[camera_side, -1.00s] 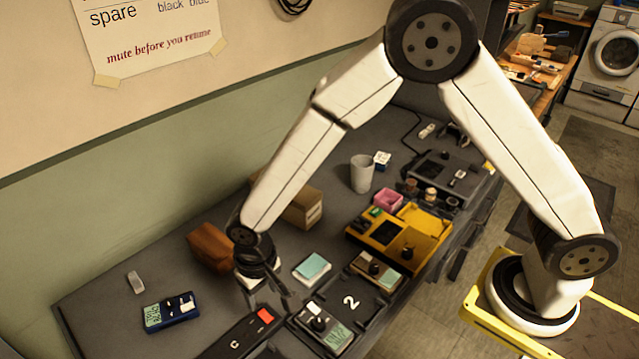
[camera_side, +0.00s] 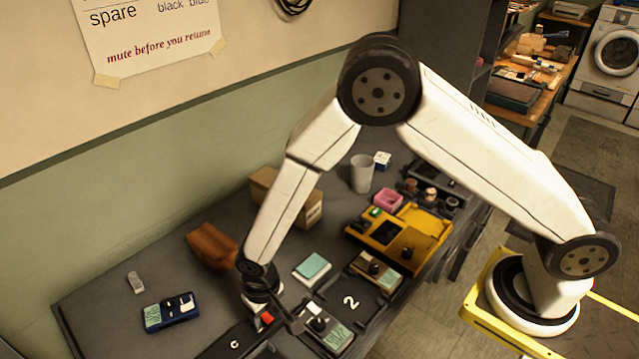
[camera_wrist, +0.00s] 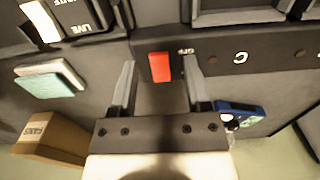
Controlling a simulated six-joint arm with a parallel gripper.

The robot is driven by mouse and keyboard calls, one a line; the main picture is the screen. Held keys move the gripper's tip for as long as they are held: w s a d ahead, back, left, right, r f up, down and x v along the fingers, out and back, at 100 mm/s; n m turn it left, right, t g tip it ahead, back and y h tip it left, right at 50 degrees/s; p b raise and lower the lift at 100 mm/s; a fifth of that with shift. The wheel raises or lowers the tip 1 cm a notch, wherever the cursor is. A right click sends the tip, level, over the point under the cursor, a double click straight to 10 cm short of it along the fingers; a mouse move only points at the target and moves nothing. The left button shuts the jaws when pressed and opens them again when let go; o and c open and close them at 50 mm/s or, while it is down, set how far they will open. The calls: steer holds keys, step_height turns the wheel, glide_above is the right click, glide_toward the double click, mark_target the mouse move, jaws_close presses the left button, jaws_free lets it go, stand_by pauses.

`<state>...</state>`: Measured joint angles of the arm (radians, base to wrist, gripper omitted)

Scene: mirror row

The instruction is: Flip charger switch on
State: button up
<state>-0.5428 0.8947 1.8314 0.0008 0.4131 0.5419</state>
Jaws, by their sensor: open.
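A red switch (camera_wrist: 160,67) sits on a dark panel (camera_wrist: 270,60) marked "C", with an "OFF" label at its right in the wrist view. The red switch also shows in the side view (camera_side: 267,318), on the dark panel (camera_side: 225,346) at the front of the bench. I cannot read a charger label. My gripper (camera_wrist: 159,74) is open and empty; its two fingers stand on either side of the red switch in the wrist view. Contact is not clear. In the side view my gripper is partly hidden by its wrist, close over the panel.
A switch box (camera_wrist: 65,18) marked "LIVE" is beside the panel. A blue device (camera_side: 170,312), brown block (camera_side: 212,246), teal-topped pad (camera_side: 312,267) and cardboard box (camera_side: 265,187) stand nearby. A yellow unit (camera_side: 400,235) is farther right.

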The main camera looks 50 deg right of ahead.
jaws_close()
steer(key=shift+w+g, duration=0.15)
steer(key=shift+g, duration=0.25)
steer(key=shift+w+g, duration=0.2)
steer(key=shift+g, duration=1.1)
